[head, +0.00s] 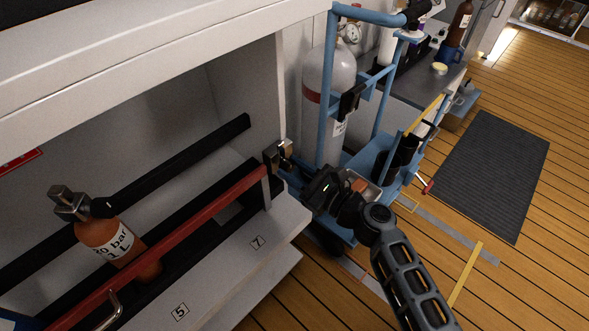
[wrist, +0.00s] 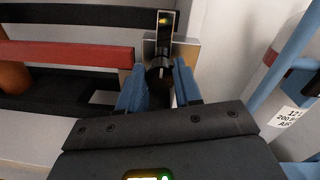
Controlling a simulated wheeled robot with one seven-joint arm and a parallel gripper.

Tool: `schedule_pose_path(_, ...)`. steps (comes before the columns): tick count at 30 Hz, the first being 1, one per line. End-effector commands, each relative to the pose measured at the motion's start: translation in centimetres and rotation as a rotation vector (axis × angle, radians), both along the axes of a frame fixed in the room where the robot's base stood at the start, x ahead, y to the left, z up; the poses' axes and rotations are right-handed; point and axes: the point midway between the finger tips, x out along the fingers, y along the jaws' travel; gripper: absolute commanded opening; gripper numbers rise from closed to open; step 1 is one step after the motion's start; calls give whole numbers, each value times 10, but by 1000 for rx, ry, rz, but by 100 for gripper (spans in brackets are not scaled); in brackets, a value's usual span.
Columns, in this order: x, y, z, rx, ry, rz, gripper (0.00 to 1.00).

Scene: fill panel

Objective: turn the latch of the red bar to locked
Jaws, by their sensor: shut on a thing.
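The red bar (head: 190,232) runs along the front of the shelf bay, and its right end shows in the wrist view (wrist: 70,54). The latch (head: 272,158) sits at the bar's right end, by the bay's side wall. In the wrist view the latch (wrist: 165,30) has an upright black part with a yellowish mark, before a metal plate. My gripper (wrist: 159,88) is shut on the latch's dark round knob (wrist: 158,72), with a blue finger on each side. In the head view my gripper (head: 288,160) reaches the latch from the right. The fingers partly hide the knob.
An orange-brown bottle (head: 112,240) leans behind the red bar. A blue cart (head: 368,178) with a grey cylinder (head: 325,105) stands close right of the latch, by my arm. The bay's side wall (head: 258,85) is near. Open wooden floor lies right, with a dark mat (head: 492,170).

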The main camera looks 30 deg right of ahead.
Motion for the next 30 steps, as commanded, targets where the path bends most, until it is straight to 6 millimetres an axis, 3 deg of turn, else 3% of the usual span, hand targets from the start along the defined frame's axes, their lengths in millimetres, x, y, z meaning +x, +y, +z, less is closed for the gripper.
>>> schedule_pose_path(14, 0, 0, -1, -85, -29, -1, 3)
schedule_pose_path(30, -1, 2, -4, -530, -174, 0, 3)
